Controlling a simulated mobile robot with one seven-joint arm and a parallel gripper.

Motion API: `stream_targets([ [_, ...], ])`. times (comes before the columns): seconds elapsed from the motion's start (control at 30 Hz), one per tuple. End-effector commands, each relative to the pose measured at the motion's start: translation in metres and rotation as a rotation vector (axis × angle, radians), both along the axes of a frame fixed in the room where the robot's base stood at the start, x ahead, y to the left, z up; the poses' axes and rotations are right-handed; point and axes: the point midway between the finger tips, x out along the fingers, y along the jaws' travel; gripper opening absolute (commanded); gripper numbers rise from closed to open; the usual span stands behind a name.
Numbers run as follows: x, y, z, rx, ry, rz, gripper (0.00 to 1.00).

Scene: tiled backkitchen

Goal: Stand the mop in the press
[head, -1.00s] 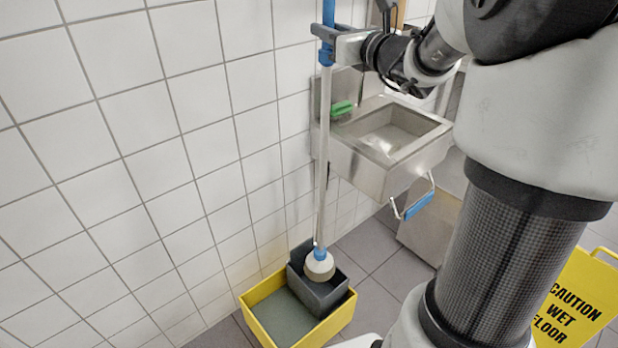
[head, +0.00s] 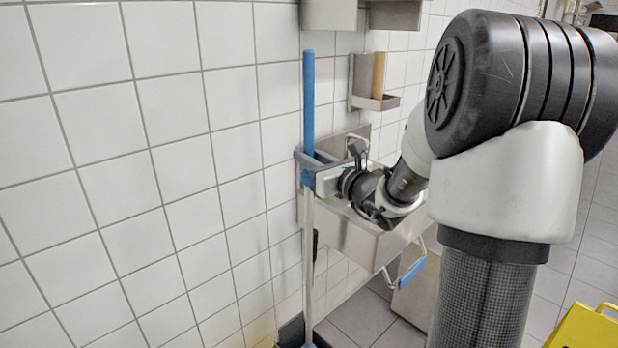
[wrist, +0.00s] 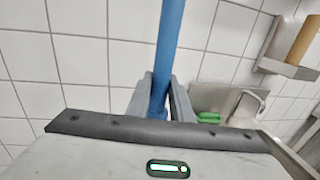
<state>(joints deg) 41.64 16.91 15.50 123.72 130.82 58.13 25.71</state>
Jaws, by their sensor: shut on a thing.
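The mop has a blue grip (head: 308,100) at its top and a pale pole (head: 308,250) below, standing close to upright near the tiled wall. My gripper (head: 306,170) is shut around the lower part of the blue grip. The wrist view also shows the blue grip (wrist: 168,50) between my two fingers (wrist: 161,100). Only a dark grey corner of the press (head: 291,331) shows at the bottom edge of the head view, beside the pole's lower end. The mop head is below the picture, so how it sits in the press is hidden.
A steel sink (head: 365,238) on the wall stands behind and right of my gripper. A steel wall holder (head: 376,102) is above it. A blue-gripped handle (head: 411,272) hangs below the sink's front. A yellow sign (head: 585,328) stands at bottom right.

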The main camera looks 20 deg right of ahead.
Motion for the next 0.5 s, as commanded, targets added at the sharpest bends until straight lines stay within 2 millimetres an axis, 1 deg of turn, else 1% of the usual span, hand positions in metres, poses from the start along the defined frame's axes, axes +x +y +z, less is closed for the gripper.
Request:
stream_targets([
  [0.07,0.0,0.0,-0.003,0.0,-0.005,0.001,0.0],
  [0.3,0.001,0.0,-0.037,0.002,-0.004,0.0,0.0],
  [0.4,0.0,0.0,-0.042,0.0,-0.004,0.0,0.0],
  [0.5,0.0,0.0,-0.041,-0.001,-0.005,0.0,0.0],
])
